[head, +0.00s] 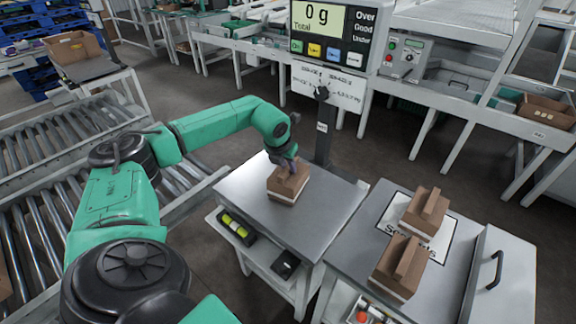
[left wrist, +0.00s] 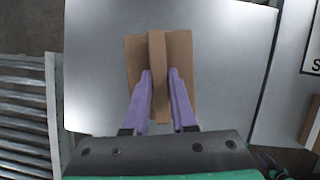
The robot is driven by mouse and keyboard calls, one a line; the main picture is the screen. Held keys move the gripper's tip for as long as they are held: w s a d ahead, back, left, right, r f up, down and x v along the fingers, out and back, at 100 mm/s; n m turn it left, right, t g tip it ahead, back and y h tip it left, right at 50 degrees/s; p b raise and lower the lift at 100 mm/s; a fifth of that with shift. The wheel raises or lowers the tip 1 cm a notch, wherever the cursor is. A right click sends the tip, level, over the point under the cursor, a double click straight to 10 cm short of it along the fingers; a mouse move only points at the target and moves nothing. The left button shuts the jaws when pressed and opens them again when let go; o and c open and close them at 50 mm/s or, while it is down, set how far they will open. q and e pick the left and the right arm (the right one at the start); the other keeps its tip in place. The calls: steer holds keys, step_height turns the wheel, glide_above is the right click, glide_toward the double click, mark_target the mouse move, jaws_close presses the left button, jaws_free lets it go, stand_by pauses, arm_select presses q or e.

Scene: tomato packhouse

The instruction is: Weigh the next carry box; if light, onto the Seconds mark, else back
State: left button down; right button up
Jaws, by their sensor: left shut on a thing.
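A brown carry box (head: 287,186) with a raised middle handle is at the metal weighing table (head: 328,202). My left gripper (head: 287,160) is over it, shut on its handle. In the left wrist view the two purple fingers (left wrist: 160,88) lie on either side of the handle of the box (left wrist: 183,60). I cannot tell whether the box rests on the surface. The scale display (head: 319,18) reads 0 g. Two more carry boxes (head: 424,212) (head: 399,266) stand on the right table, on and beside the white Seconds mark (head: 447,245). My right gripper is not in view.
The scale post (head: 322,130) rises just behind the held box. A roller conveyor (head: 50,150) runs at the left. A white panel with a handle (head: 502,270) edges the right table. A gap separates the two tables. The metal surface around the held box is clear.

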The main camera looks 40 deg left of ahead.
arm_select(q)
steer(key=shift+f, duration=0.15)
steer(key=c, duration=0.7)
jaws_free()
steer(key=shift+c, duration=1.4)
step_height(320, 180, up, 7)
steer(key=p, duration=0.5)
